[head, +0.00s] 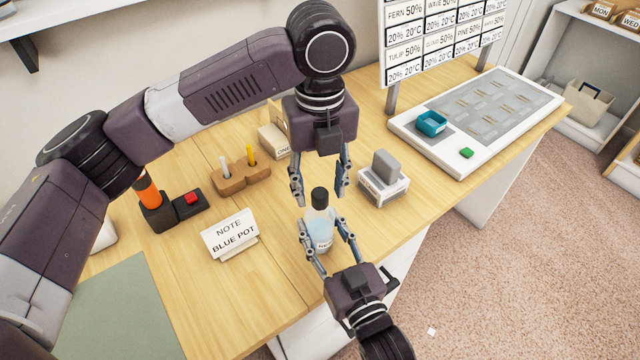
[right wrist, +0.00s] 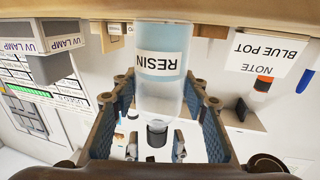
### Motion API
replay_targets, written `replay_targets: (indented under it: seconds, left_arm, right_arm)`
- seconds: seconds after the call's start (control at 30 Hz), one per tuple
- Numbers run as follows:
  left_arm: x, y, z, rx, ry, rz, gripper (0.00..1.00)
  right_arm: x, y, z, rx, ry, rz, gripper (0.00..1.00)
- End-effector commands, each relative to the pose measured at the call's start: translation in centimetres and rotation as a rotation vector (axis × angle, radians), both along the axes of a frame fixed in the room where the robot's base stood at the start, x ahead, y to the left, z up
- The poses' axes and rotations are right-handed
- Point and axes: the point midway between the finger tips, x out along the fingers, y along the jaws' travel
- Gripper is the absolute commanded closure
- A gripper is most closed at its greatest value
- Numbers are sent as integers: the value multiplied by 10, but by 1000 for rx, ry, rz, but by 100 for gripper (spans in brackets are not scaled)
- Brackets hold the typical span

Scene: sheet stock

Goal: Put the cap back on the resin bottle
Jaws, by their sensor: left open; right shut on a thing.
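The resin bottle (head: 318,236) stands upright near the front edge of the table, clear with pale blue contents. In the right wrist view the bottle (right wrist: 160,65) appears upside down, its RESIN label readable. The black cap (head: 319,197) sits on top of the bottle and looks upright; the wrist view also shows the cap (right wrist: 157,134) at the neck. Whether it is fully tightened I cannot tell. My right gripper (head: 325,230) is shut on the bottle body from the front. My left gripper (head: 320,194) is above, open, its fingers apart on either side of the cap.
The UV lamp (head: 384,176) stands close on the right. The BLUE POT note (head: 229,236) is to the left. Behind are a wooden pen block (head: 241,180) and a box (head: 272,140). A green mat (head: 115,310) lies front left.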

Motion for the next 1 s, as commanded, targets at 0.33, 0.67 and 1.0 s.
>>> replay_targets:
  seconds: [0.33,0.67,1.0]
  left_arm:
    - [0,-1,47,-2,-3,0,58]
    - [1,0,107,1,-3,1,58]
    - [0,0,120,0,0,0,58]
  right_arm:
    - [0,0,-1,-1,2,0,100]
    - [0,0,-1,-1,2,0,100]
    - [0,0,-1,-1,2,0,100]
